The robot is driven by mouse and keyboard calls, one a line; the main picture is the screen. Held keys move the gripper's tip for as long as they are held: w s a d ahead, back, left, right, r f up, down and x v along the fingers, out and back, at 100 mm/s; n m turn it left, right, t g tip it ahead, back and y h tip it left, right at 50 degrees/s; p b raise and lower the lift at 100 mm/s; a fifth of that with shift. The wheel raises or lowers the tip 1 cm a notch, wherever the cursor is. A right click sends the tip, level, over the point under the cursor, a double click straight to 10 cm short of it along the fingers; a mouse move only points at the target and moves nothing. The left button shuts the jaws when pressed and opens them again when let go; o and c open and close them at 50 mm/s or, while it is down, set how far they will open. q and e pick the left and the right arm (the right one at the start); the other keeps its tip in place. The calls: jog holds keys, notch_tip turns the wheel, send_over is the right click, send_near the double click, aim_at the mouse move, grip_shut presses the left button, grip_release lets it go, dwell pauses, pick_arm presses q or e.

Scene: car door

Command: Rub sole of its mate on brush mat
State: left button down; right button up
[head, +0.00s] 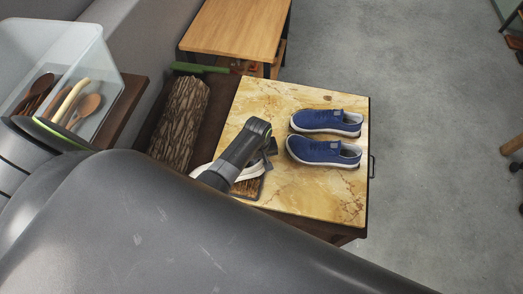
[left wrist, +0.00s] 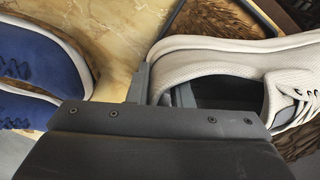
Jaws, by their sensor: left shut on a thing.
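My left gripper (head: 268,150) is shut on the rim of a light beige shoe (head: 250,172). In the left wrist view, the fingers (left wrist: 160,88) straddle the rim at the heel of the shoe (left wrist: 215,55). The brown brush mat (head: 246,190) with a dark edge lies under the shoe on the marble-patterned tabletop; its bristles (left wrist: 215,18) show beyond the shoe in the left wrist view. Whether the sole touches the bristles is hidden. The arm covers part of the shoe in the head view. My right gripper is not in view.
Two blue shoes (head: 323,151) stand side by side at the right of the tabletop (head: 330,195). A bark-covered log (head: 180,120) lies left of it. A clear bin (head: 75,65) with wooden spoons is at far left. A wooden table (head: 237,28) stands behind.

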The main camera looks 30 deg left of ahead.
pick_arm(q)
jog(key=shift+r, duration=3.45)
